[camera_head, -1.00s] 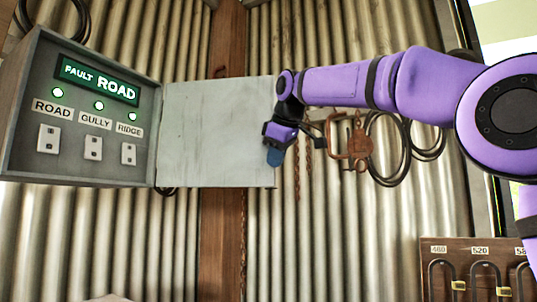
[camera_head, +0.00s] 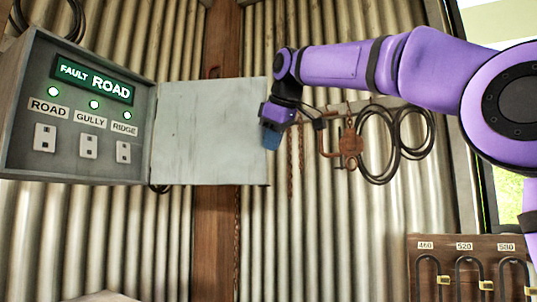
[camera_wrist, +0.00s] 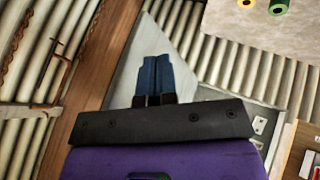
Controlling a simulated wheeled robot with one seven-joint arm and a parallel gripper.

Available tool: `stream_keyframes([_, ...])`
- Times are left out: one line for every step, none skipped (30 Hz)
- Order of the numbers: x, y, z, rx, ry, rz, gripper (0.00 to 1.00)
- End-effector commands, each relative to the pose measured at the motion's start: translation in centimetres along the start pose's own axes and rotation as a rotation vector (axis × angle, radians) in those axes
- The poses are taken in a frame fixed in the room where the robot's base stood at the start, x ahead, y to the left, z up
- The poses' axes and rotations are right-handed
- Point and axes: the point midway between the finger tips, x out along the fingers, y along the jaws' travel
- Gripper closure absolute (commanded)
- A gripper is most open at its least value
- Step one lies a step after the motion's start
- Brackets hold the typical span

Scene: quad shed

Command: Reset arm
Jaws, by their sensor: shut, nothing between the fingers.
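My gripper (camera_head: 271,139) is shut and empty, with its blue fingers pointing down in the head view. It is in front of the right edge of the open grey box door (camera_head: 208,130); whether they touch cannot be told. In the wrist view my gripper (camera_wrist: 154,78) shows its two blue fingers side by side with the pale door (camera_wrist: 180,40) behind them. My purple arm reaches in from the right, raised and nearly level.
A grey switch box (camera_head: 70,165) at left shows "FAULT ROAD" with green lights and several switches. Cable coils (camera_head: 400,145) and rusty hardware (camera_head: 350,148) hang on the corrugated wall behind my arm.

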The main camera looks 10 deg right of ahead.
Motion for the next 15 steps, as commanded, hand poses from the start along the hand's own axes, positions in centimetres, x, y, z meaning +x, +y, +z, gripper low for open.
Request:
stream_keyframes([-1.2,0.0,0.0,-0.001,0.004,0.003,1.00])
stream_keyframes([-1.8,0.1,0.0,-0.001,0.004,0.003,1.00])
stream_keyframes([-2.5,0.1,0.1,-0.001,0.004,0.002,1.00])
stream_keyframes([-3.1,0.2,0.1,-0.001,0.004,0.003,1.00])
stream_keyframes([-3.5,0.2,0.1,-0.001,0.004,0.003,1.00])
stream_keyframes([-4.1,0.2,0.2,-0.002,0.003,0.002,1.00])
stream_keyframes([-4.5,0.2,0.2,-0.002,0.004,0.002,1.00])
stream_keyframes([-4.8,0.3,0.2,-0.002,0.004,0.002,1.00])
stream_keyframes([-5.2,0.3,0.2,-0.002,0.003,0.001,1.00])
stream_keyframes([-5.5,0.3,0.2,-0.002,0.003,0.001,1.00])
stream_keyframes([-5.7,0.3,0.2,-0.002,0.003,0.001,1.00])
stream_keyframes([-5.9,0.3,0.3,-0.002,0.003,0.001,1.00])
stream_keyframes([-6.0,0.3,0.3,-0.002,0.002,0.000,1.00])
stream_keyframes([-6.1,0.3,0.3,-0.002,0.002,0.000,1.00])
stream_keyframes([-6.2,0.3,0.3,-0.002,0.002,0.000,1.00])
